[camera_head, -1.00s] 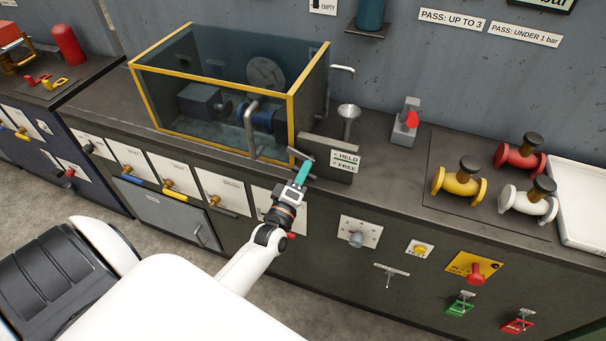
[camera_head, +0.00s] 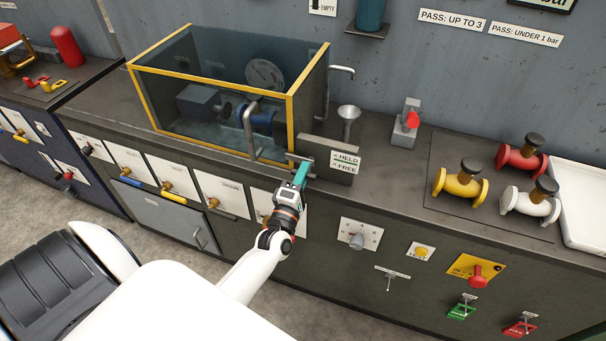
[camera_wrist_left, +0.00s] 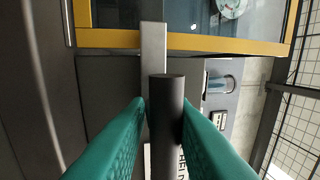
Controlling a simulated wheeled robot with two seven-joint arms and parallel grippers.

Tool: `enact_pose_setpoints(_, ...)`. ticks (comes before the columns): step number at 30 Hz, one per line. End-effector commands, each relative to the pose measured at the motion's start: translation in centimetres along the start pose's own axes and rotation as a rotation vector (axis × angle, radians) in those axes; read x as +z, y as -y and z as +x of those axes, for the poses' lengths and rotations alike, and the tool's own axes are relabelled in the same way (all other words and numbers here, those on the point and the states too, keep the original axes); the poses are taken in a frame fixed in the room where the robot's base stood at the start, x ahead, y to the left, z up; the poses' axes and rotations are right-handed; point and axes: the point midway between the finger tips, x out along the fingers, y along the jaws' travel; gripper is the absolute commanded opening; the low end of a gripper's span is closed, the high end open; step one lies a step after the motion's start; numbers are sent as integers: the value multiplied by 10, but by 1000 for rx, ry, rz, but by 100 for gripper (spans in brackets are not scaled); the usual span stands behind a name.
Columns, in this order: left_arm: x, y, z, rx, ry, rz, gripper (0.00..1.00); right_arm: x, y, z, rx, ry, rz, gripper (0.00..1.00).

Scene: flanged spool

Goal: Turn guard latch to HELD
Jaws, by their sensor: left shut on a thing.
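The guard latch (camera_head: 293,157) is a small grey metal bar at the front right corner of the yellow-framed guard box. Beside it, a grey block carries a label plate (camera_head: 346,162) reading HELD above FREE. My left gripper (camera_head: 302,170), with teal fingers, is at the latch. In the left wrist view, the fingers (camera_wrist_left: 164,110) are shut on the latch's dark round handle (camera_wrist_left: 166,90), one on each side. A flat grey bar (camera_wrist_left: 153,45) runs from behind the handle toward the yellow frame. The fingers partly hide the latch in the head view. My right gripper is out of view.
The clear guard box (camera_head: 215,95) stands on the bench behind the latch, with a bent grey handle (camera_head: 249,130) on its front. Yellow, red and white flanged spools lie further right.

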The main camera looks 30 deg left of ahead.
Motion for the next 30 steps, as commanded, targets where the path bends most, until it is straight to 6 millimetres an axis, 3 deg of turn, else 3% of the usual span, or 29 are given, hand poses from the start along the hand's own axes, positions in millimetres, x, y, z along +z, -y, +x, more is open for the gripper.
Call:
enact_pose_setpoints(3,0,-1,-1,2,0,-4,0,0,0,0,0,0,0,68)
enact_pose_setpoints(4,0,-1,-1,2,0,-4,25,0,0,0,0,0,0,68)
enact_pose_setpoints(7,0,-1,-1,2,0,-3,41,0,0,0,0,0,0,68)
enact_pose_setpoints(19,0,-2,-9,3,0,-1,42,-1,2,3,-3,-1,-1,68)
enact_pose_setpoints(30,0,-4,-83,5,0,-2,42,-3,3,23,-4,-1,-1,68)
